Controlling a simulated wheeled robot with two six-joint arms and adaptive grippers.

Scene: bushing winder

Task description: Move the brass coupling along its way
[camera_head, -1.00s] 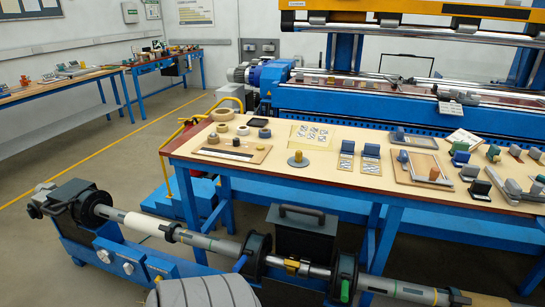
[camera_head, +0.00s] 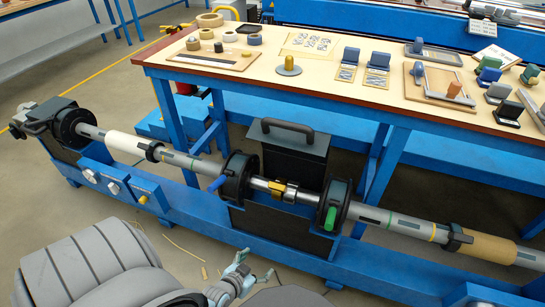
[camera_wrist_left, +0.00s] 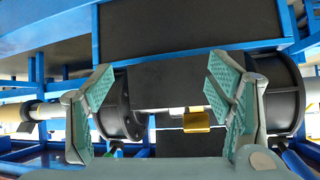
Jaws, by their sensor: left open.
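The brass coupling (camera_head: 277,188) is a small gold piece on the shiny middle shaft, between two black round supports, the left one (camera_head: 239,178) with a blue lever and the right one (camera_head: 334,206) with a green lever. My left gripper (camera_head: 256,268) is open and empty, below and in front of the shaft, apart from the coupling. In the left wrist view its teal-padded fingers (camera_wrist_left: 165,95) stand wide apart. The coupling also shows there (camera_wrist_left: 197,121), beyond the fingers and close beside the right one, which may hide part of it. My right gripper is not in view.
A black box with a handle (camera_head: 289,152) stands behind the shaft. Long grey shafts (camera_head: 385,219) run out to both sides, with a cream sleeve (camera_head: 124,145) at left and a tan sleeve (camera_head: 488,249) at right. A parts table (camera_head: 320,95) stands behind.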

